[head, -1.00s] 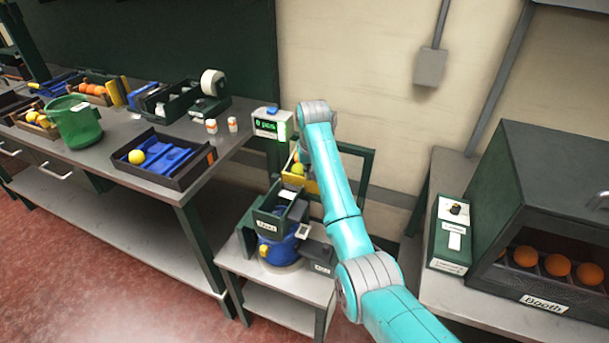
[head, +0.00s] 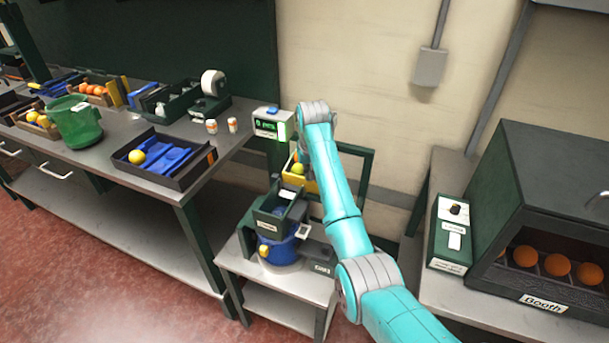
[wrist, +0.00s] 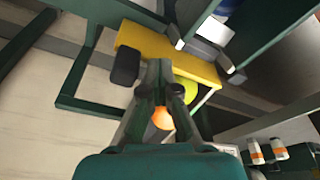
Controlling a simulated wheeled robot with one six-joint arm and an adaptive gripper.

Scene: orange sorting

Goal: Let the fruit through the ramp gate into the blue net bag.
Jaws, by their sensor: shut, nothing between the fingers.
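The yellow ramp gate (head: 312,187) shows in the head view below my arm, and as a wide yellow plate in the wrist view (wrist: 165,52). A yellow-green fruit (head: 298,169) sits by the gate and shows in the wrist view (wrist: 186,91), partly behind my fingers. An orange fruit (wrist: 162,119) shows beyond the gap between the finger links. The blue net bag (head: 280,250) hangs below the green chute (head: 268,222). My gripper (wrist: 163,90) is shut and empty, close to the gate and a black knob (wrist: 126,67); contact is unclear. My arm hides it in the head view.
A counter display (head: 270,123) stands behind the chute. Left is a bench (head: 205,170) with a green bucket (head: 78,127) and a dark tray (head: 190,181). Right is a booth (head: 560,190) holding oranges, beside a switch box (head: 450,235). A dark green frame (head: 366,170) stands behind my arm.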

